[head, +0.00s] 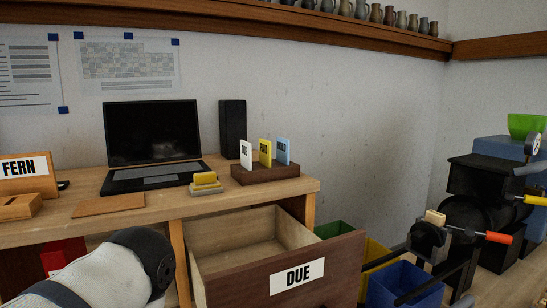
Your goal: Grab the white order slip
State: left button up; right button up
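The white order slip (246,154) stands upright in a dark brown wooden holder (265,174) at the right end of the desk. It is the leftmost of three cards there, with a yellow card (265,152) and a blue card (284,150) to its right. The slip has dark lettering near its top, too small to read surely; its lower edge is hidden in the holder. Part of my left arm, white with a black joint, shows at the bottom left, well short of the slip.
An open drawer marked DUE (297,276) juts out below the holder and looks empty. A laptop (152,145), a yellow-topped block (205,183) and a black upright box (232,128) are nearby. A black machine (484,200) and coloured bins (405,286) stand at right.

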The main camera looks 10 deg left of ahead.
aim_at(245, 147)
jog(key=i+j+z, duration=0.15)
jog(key=j+z, duration=0.15)
jog(key=i+j+z, duration=0.1)
jog(key=j+z, duration=0.55)
jog(key=j, duration=0.2)
jog(key=k+l+z, duration=0.3)
jog(key=l, duration=0.2)
jog(key=i+j, duration=0.2)
jog(key=j, duration=0.15)
jog(key=i+j+u, duration=0.1)
jog(key=j, duration=0.25)
jog(key=i, duration=0.1)
